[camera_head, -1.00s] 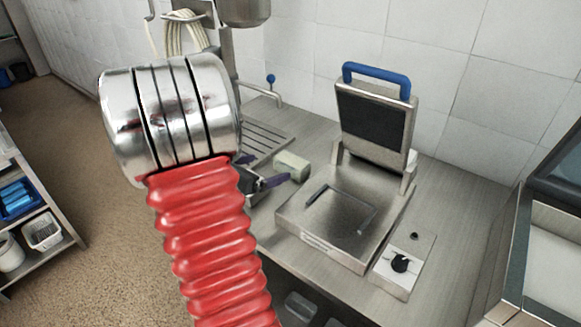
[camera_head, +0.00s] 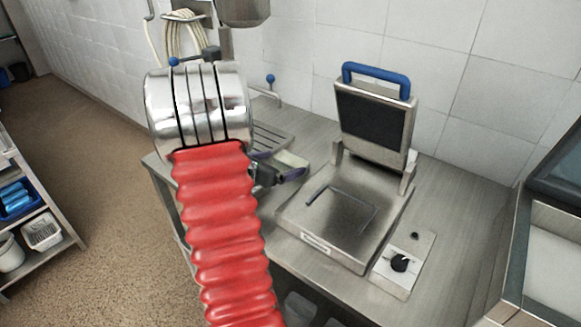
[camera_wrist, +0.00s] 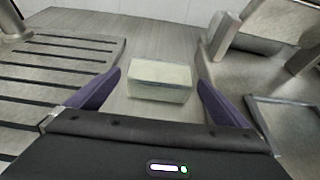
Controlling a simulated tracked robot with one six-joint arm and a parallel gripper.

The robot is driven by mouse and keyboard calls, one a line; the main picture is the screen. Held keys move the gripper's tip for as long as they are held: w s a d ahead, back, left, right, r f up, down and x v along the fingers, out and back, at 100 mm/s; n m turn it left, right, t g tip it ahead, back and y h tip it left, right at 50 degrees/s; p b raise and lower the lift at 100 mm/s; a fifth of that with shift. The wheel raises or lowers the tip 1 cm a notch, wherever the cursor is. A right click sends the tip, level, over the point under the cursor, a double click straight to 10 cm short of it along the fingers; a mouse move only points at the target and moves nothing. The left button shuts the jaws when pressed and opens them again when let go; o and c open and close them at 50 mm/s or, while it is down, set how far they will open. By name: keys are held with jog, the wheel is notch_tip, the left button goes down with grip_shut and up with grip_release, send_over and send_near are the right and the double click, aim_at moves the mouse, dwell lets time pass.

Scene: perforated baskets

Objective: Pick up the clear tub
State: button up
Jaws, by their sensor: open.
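The clear tub (camera_wrist: 160,82) is a small pale, greenish box standing on the steel counter. In the wrist view it sits ahead of my gripper (camera_wrist: 160,90), between the two purple fingers as seen from there. It is partly visible in the head view (camera_head: 291,160), just beyond the fingers. My gripper (camera_head: 287,172) is open and empty. I cannot tell whether the fingertips reach along the tub's sides.
A contact grill (camera_head: 345,215) with a raised, blue-handled lid stands just right of the tub. A ribbed drainboard (camera_wrist: 60,70) lies to its left. The tiled wall (camera_head: 450,60) is behind. A control box (camera_head: 403,265) sits in front of the grill.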

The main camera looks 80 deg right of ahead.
aim_at(288, 161)
jog(key=shift+x, duration=2.6)
jog(key=shift+c, duration=0.5)
jog(key=c, duration=0.8)
jog(key=shift+r, duration=0.1)
jog(key=shift+c, duration=0.2)
notch_tip(288, 161, up, 10)
jog(key=shift+f, duration=0.1)
